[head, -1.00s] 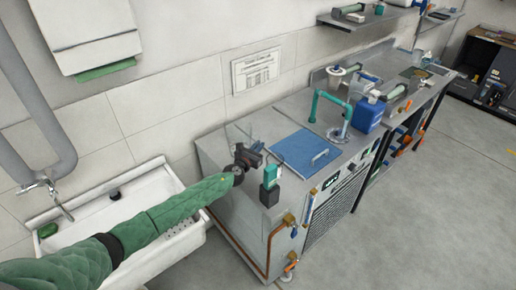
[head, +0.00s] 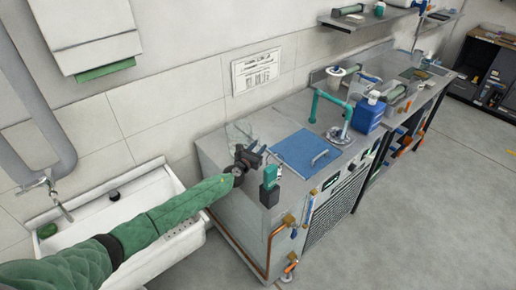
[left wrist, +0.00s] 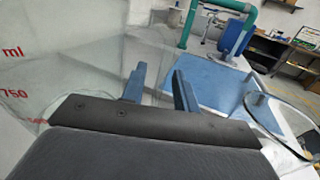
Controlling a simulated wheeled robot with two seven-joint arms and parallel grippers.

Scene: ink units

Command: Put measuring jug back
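The measuring jug (left wrist: 22,85) is clear, with red "ml" and "750" marks, and fills the left of the left wrist view. In the head view it is a faint clear shape (head: 238,131) on the steel bench top, just behind my left gripper (head: 258,154). In the left wrist view the fingers of my left gripper (left wrist: 159,86) stand apart close beside the jug. A gap shows between them; I cannot tell whether a clear part of the jug lies in it. My right gripper is not in view.
A blue lid (head: 307,151) with a handle lies right of the gripper. A small green-topped bottle (head: 270,184) stands near the bench's front edge. A teal pipe (head: 333,98) and blue canister (head: 369,113) stand farther right. A white sink (head: 190,241) is below the arm.

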